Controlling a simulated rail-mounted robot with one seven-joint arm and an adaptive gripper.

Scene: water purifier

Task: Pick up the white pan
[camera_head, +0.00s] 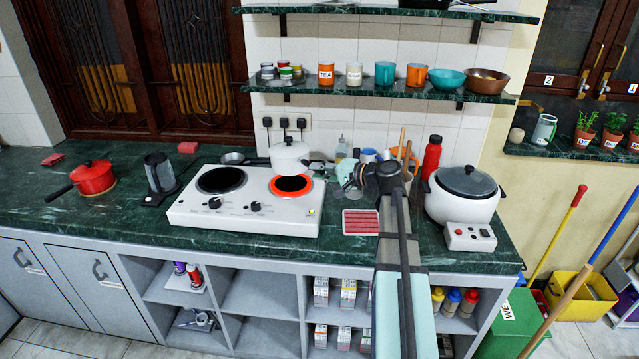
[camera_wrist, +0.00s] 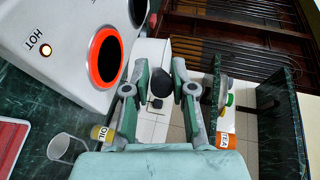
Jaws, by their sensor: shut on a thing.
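The white pan (camera_head: 289,157) has a lid with a dark knob. In the head view it is above the glowing red right burner (camera_head: 291,186), raised clear of it. My gripper (camera_head: 341,169) is to the right of the pan, on its handle side, and is shut on the pan. In the wrist view my gripper (camera_wrist: 160,82) has its fingers on both sides of a dark piece, which seems to be the handle.
The white two-burner stove (camera_head: 245,222) lies under the pan. A red pot (camera_head: 93,178) and a dark jug (camera_head: 160,172) stand left. A white cooker (camera_head: 464,196) and a red bottle (camera_head: 431,157) stand right. A loaded shelf (camera_head: 340,88) hangs above.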

